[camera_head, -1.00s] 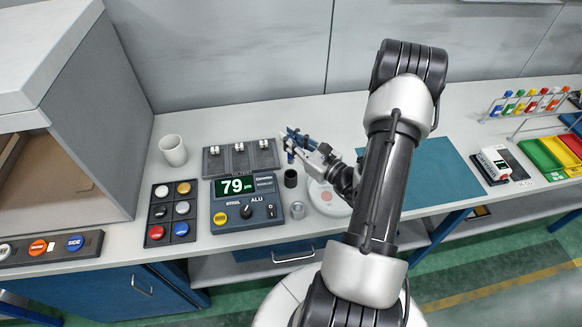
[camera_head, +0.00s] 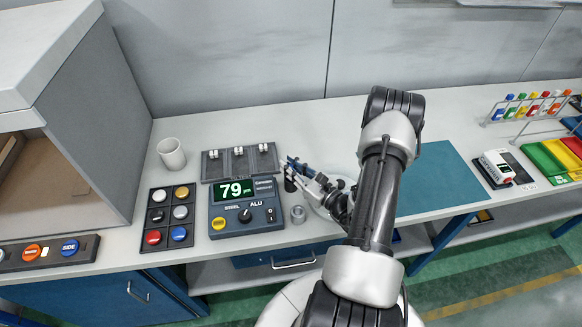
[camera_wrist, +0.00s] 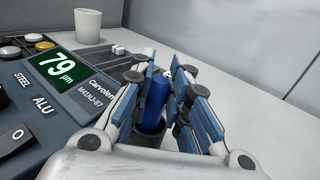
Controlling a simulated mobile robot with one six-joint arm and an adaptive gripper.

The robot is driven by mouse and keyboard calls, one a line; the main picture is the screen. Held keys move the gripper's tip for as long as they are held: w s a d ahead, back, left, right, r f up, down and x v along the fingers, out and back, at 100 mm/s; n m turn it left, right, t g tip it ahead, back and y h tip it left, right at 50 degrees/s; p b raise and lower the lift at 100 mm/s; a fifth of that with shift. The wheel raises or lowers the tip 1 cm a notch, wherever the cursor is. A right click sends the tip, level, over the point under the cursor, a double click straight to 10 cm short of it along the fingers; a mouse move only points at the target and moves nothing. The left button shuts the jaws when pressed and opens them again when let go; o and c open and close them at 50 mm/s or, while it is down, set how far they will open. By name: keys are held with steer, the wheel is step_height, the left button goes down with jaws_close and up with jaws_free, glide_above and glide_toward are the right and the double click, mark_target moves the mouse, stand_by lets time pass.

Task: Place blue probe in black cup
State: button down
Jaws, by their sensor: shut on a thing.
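The blue probe (camera_wrist: 156,98) stands roughly upright between the blue-padded fingers of my gripper (camera_wrist: 166,85) in the wrist view. My gripper is shut on it. The black cup (camera_wrist: 147,141) is directly below the probe. The probe's lower end appears to be at or inside the cup's mouth; its depth is hidden. In the head view my gripper (camera_head: 294,168) is over the black cup (camera_head: 289,186), which shows only in part. The probe cannot be made out clearly there.
A gauge box (camera_head: 244,212) reading 79 is just left of the cup. A small grey metal ring (camera_head: 298,214) stands in front. Dark trays (camera_head: 239,163) are behind left, and a white mug (camera_head: 171,154) is farther left. A teal mat (camera_head: 438,180) is free on the right.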

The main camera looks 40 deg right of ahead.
steer(key=shift+f, duration=0.2)
steer(key=c, duration=1.5)
jaws_free()
steer(key=shift+c, duration=0.2)
steer(key=shift+r, duration=0.1)
steer(key=shift+r, duration=0.2)
steer(key=s, duration=1.2)
steer(key=shift+d+f+p, duration=0.1)
steer(key=shift+d+p, duration=0.2)
steer(key=shift+p, duration=0.05)
steer(key=shift+w, duration=0.1)
